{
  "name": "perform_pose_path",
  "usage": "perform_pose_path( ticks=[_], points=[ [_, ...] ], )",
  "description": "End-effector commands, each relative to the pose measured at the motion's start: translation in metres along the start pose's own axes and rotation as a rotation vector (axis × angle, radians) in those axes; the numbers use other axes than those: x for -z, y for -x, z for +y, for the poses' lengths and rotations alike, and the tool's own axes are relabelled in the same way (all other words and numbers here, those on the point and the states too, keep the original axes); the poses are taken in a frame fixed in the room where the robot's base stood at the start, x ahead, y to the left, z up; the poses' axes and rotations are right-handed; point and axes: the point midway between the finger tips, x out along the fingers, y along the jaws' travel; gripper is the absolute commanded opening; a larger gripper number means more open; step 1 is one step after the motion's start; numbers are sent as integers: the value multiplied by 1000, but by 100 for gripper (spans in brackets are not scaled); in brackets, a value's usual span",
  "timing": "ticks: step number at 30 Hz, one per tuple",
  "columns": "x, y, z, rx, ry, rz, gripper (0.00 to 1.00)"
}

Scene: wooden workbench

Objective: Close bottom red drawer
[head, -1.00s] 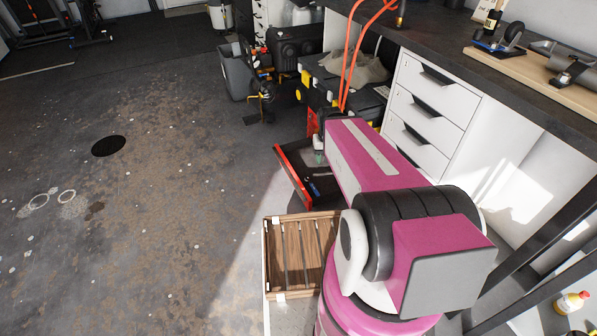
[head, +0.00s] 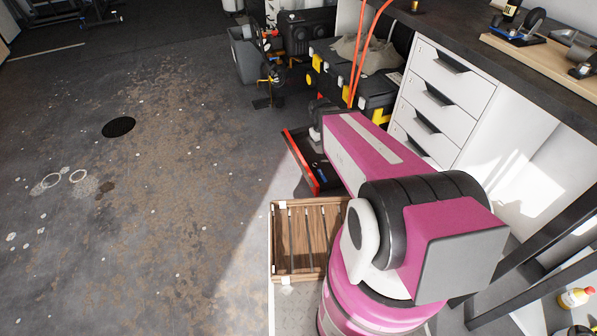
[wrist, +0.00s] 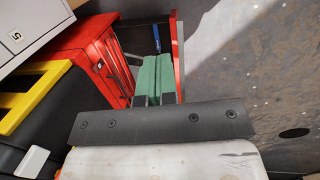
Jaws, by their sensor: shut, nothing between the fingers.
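The bottom red drawer stands pulled out, its red front (head: 301,163) turned toward the open floor in the head view. Its dark inside (head: 317,171) holds a blue-handled item and other small things. In the wrist view the drawer's red front (wrist: 178,50) stands upright on the right, and the red cabinet body (wrist: 85,60) is on the left. My gripper (wrist: 150,75), with green finger pads, is shut and empty. It appears over the drawer's opening, between the front and the cabinet; I cannot tell whether it touches. In the head view my arm hides most of the cabinet.
A wooden slatted crate (head: 308,262) stands on the near side of the drawer. White drawers (head: 440,95) sit under the dark workbench at the right. A black and yellow toolbox (head: 360,85) is behind. The floor (head: 160,220) left of the drawer is open.

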Motion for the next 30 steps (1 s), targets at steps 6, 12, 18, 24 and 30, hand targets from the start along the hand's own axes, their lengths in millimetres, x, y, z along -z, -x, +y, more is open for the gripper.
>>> perform_pose_path(
  ticks=[6, 12, 18, 24, 30],
  points=[
    [93, -84, -41, -190, 481, -116, 0],
    [159, -158, -94, -356, 920, -246, 0],
    [204, -220, -148, -489, 1281, -376, 0],
    [219, -246, -174, -551, 1445, -445, 0],
    [219, -258, -168, -558, 1463, -454, 0]
  ],
)
